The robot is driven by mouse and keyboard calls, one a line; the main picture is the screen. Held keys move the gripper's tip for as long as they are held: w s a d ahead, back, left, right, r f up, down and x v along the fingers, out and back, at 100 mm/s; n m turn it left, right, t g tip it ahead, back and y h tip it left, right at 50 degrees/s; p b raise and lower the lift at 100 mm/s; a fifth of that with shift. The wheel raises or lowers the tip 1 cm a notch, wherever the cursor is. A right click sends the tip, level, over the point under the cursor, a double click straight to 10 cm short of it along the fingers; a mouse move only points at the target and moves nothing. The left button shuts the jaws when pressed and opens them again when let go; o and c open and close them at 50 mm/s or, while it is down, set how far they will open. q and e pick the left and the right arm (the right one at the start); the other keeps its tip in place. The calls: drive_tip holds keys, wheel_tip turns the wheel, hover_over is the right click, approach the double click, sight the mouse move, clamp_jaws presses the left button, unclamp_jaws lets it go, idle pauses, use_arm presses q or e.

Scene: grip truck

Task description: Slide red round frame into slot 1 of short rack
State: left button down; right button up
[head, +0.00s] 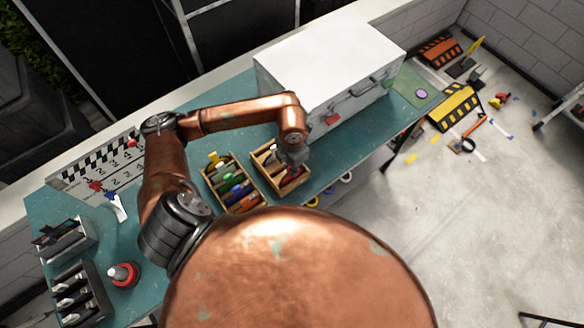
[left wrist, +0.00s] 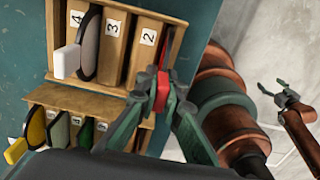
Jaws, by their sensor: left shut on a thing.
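The short rack (head: 268,180) is a wooden rack on the teal bench. The left wrist view shows its slots (left wrist: 124,50) labelled 4, 3 and 2; the label for slot 1 is hidden behind my left gripper. My left gripper (left wrist: 163,92) is shut on the red round frame (left wrist: 163,98), seen nearly edge-on at the slot 2 end of the rack. Whether the frame is inside a slot or above it, I cannot tell. In the head view, my left gripper (head: 291,166) is over the rack's right part. My right gripper (left wrist: 273,90) is open and empty, away from the rack.
A grey round frame (left wrist: 90,42) with a white tab stands in the rack near label 4. A second wooden rack (head: 210,186) holding several coloured frames stands close on the left. A large white case (head: 325,60) stands behind. The bench's front edge is near.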

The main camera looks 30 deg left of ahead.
use_arm(q)
drive_tip(key=shift+f+b, duration=0.7)
drive_tip(key=shift+f, duration=0.2)
drive_tip(key=c, duration=2)
unclamp_jaws()
drive_tip(key=shift+r, duration=0.1)
wheel_tip(320, 180, up, 12)
drive_tip(key=shift+a, duration=0.1)
